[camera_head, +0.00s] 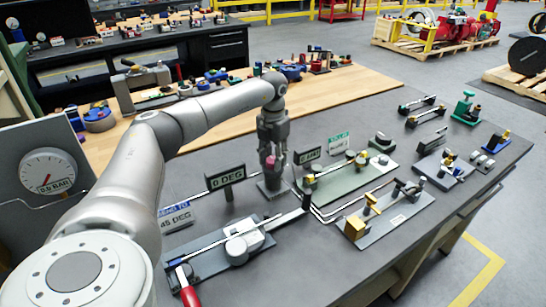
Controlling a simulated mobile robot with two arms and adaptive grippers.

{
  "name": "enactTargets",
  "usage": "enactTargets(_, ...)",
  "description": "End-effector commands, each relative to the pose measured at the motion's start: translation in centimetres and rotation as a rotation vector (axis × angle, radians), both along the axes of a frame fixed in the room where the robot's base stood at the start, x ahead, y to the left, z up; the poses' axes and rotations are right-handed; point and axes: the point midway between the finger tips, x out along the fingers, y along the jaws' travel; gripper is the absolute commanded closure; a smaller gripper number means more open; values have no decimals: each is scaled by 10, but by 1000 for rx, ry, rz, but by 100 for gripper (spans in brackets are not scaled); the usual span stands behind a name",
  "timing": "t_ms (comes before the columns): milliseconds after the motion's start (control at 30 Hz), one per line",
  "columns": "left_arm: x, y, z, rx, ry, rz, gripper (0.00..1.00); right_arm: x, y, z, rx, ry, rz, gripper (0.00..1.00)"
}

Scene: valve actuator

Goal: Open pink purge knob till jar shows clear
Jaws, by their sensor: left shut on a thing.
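The pink purge knob (270,162) sits on top of a dark grey stand near the middle of the bench. My left gripper (272,155) points down over it, with its fingers around the knob and shut on it. The fingers hide part of the knob, so its turn angle cannot be read. I cannot pick out the jar or the colour of its contents. My right gripper is not in view.
A "0 DEG" sign (225,177) stands just left of the knob stand. A lever valve with a red handle (188,288) is in front. A green plate (345,180) with fittings lies to the right. A gauge (48,171) stands at left.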

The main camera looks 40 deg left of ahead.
Motion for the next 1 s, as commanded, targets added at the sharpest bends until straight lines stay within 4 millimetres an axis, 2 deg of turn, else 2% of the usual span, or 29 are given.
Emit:
enactTargets(267, 0, 0, 2, 0, -1, -201, 86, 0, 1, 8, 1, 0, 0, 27)
enactTargets(1000, 1, 0, 1, 1, -3, -902, 86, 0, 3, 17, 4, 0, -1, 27)
